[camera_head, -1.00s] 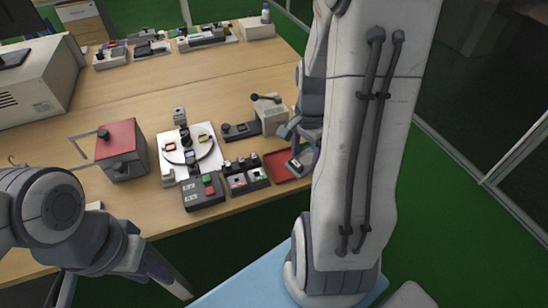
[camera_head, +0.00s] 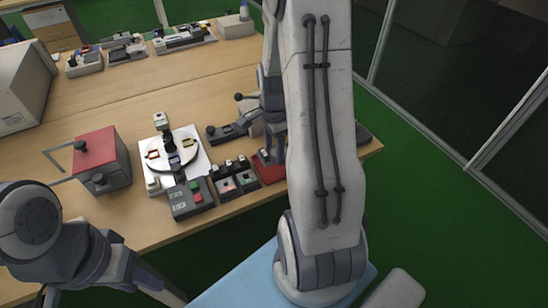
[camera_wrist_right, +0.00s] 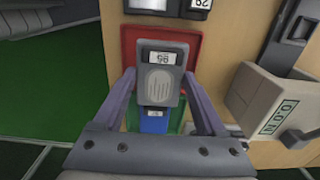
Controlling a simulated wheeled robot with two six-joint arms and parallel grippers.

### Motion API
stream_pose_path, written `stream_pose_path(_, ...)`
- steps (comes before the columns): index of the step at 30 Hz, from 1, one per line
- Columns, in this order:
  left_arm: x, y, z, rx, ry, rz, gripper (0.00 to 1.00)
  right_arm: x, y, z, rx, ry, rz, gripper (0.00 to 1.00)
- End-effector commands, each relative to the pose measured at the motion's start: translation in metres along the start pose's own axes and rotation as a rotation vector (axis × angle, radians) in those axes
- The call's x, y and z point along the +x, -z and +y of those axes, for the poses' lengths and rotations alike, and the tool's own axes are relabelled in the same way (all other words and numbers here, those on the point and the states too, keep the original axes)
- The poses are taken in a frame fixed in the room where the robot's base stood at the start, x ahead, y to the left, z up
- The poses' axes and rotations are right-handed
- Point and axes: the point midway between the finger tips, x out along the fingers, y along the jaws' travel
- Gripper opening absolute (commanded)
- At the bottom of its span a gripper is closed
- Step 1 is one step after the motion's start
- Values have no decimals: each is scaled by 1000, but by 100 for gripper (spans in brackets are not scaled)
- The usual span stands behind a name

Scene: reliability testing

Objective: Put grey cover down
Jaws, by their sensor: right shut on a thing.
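In the right wrist view, a grey cover (camera_wrist_right: 158,72) with a small white number label and an oval ribbed patch sits between the fingers of my right gripper (camera_wrist_right: 158,78), which is shut on it. The cover is over a red tray (camera_wrist_right: 190,40); I cannot tell whether they touch. A blue part (camera_wrist_right: 153,124) shows below the cover. In the head view, the red tray (camera_head: 268,174) is at the table's front edge, and my right arm hides most of the gripper there. My left gripper (camera_head: 105,285) is low at the left, its fingertips unclear.
Left of the tray are small button modules (camera_head: 235,180), a control box with red and green buttons (camera_head: 190,200), a round dial on a white plate (camera_head: 173,152) and a red-topped box (camera_head: 103,165). A lever device (camera_head: 228,132) stands behind the tray. The table's middle is clear.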

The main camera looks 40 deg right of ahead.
Motion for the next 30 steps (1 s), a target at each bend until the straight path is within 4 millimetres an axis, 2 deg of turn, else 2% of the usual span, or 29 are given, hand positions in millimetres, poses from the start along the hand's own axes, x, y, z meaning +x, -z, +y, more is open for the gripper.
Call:
stream_pose_path(7,4,0,0,0,0,0,40,35,0,1,1,-5,-1,19)
stream_pose_path(20,6,0,0,0,0,0,40,43,0,1,0,-2,-1,19)
stream_pose_path(21,5,0,0,0,0,0,40,42,0,1,0,-2,0,85)
stream_pose_path(22,5,0,0,0,0,0,40,42,0,1,0,-2,0,97)
stream_pose_path(23,5,0,0,0,0,0,40,42,0,1,0,-2,-1,100)
stream_pose_path(30,4,0,0,0,0,0,40,40,0,1,0,-1,0,100)
